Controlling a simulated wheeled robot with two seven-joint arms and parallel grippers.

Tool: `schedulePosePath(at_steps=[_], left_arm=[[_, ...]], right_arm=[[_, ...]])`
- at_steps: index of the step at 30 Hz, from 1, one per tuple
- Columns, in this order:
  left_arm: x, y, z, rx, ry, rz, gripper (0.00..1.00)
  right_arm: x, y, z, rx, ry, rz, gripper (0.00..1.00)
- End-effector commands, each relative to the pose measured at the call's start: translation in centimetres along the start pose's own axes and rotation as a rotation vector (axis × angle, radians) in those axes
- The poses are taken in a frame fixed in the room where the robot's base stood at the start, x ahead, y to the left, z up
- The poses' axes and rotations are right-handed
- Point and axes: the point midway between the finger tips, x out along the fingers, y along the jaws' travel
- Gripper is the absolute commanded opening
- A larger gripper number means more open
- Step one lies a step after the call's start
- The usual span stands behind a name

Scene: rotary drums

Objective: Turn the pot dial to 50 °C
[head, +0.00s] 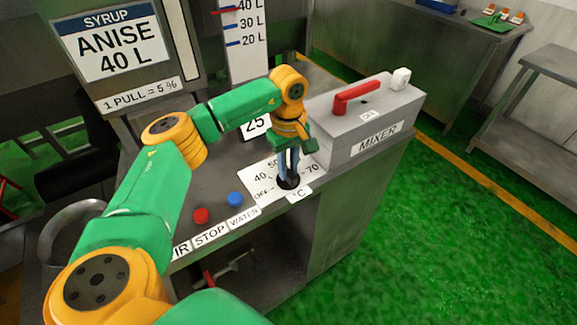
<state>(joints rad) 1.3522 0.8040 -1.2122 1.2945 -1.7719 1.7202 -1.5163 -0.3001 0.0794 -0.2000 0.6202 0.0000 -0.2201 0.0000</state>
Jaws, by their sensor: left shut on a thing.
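The pot dial (288,184) is a dark round knob on a white scale plate (262,186) at the front of the metal bench. On the plate I can read OFF, 40, 50 and 70, with °C in front; the arm hides the part between 50 and 70. My left gripper (289,174) points down over the dial and is shut on it. I cannot tell which mark the dial points to. My right gripper is not in view.
A mixer box (366,125) with a red lever (357,95) stands right of the dial. A red button (201,215) and a blue button (235,199) are left of it. A syrup sign (112,42) and a level scale (245,45) stand behind. Green floor is clear at right.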

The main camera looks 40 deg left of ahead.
Motion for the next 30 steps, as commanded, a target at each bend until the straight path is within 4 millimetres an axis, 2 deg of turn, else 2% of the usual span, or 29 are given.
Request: schedulePosePath(at_steps=[1, 2, 5, 14, 17, 24, 30], left_arm=[[-0.2, 0.1, -0.1, -0.002, 0.002, 0.006, 0.0], [-0.2, 0.1, -0.1, -0.002, 0.002, 0.006, 0.25], [-0.2, 0.1, -0.1, -0.002, 0.002, 0.005, 0.52], [-0.2, 0.1, 0.0, -0.002, 0.001, 0.003, 0.53], [-1.6, 0.2, -0.1, -0.002, 0.003, 0.008, 0.53], [-6.4, 0.1, -0.1, -0.003, 0.003, 0.007, 0.53], [-7.2, 0.0, -0.1, -0.002, 0.001, 0.004, 0.53]], right_arm=[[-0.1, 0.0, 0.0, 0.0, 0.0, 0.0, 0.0], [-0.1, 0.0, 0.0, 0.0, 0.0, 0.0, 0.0], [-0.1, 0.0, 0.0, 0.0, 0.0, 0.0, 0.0], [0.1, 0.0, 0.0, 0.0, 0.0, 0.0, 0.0], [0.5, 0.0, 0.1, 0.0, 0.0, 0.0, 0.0], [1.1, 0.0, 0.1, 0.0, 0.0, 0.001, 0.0], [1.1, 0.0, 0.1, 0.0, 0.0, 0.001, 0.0]])
